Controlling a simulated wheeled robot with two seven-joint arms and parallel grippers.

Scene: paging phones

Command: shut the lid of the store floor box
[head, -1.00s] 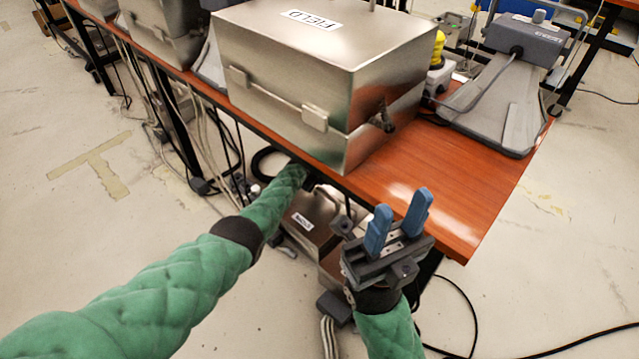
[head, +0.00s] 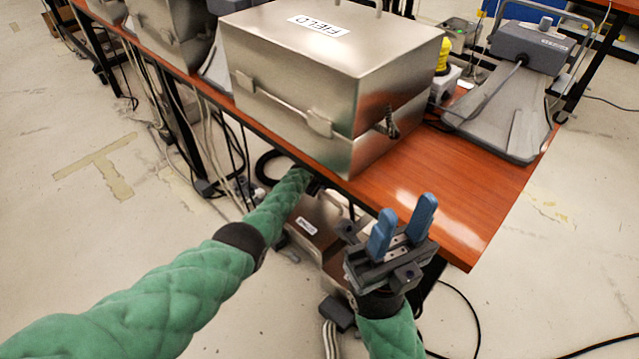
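A metal box with a small white label (head: 306,226) sits on the floor under the table edge. The label is too small to read, so I cannot tell for sure that it is the store box. Its back part is hidden by the table and my arm, and I cannot tell how far its lid is open. My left arm reaches down to the box's far side. Only a dark part of my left gripper (head: 316,187) shows there, and its fingers are hidden. My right gripper (head: 403,227) is open and empty, its blue fingers pointing up, in front of the table edge.
A large metal box labelled FIELD (head: 330,70) stands on the wooden table (head: 455,190) above the floor box. A grey desk device (head: 510,105) stands at the right. Cables hang below the table and lie on the floor. Open floor (head: 90,250) lies at the left.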

